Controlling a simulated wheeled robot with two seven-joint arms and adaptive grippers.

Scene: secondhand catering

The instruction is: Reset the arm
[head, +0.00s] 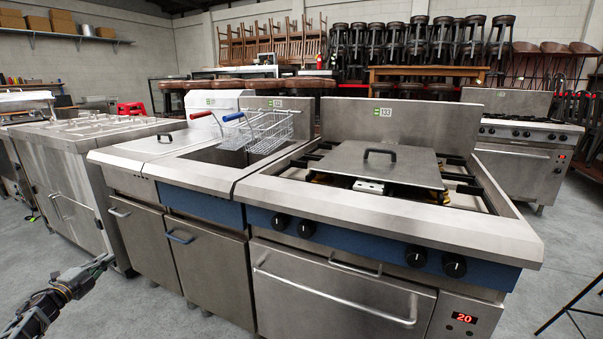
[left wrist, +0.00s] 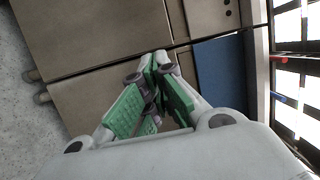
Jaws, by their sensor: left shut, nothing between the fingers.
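My left gripper (head: 95,270) is low at the left edge of the head view, in front of the steel cabinets and apart from them. In the left wrist view its green-padded fingers (left wrist: 157,88) are closed together with nothing between them. Cabinet doors and a blue panel (left wrist: 222,75) lie beyond the fingers in that view. My right gripper is not in view.
A fryer with wire baskets (head: 265,128) stands beside a stove (head: 390,225) with a steel lid (head: 375,165) on its top. A steel counter (head: 75,150) stands at left. Grey floor (head: 150,310) is clear near my left gripper.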

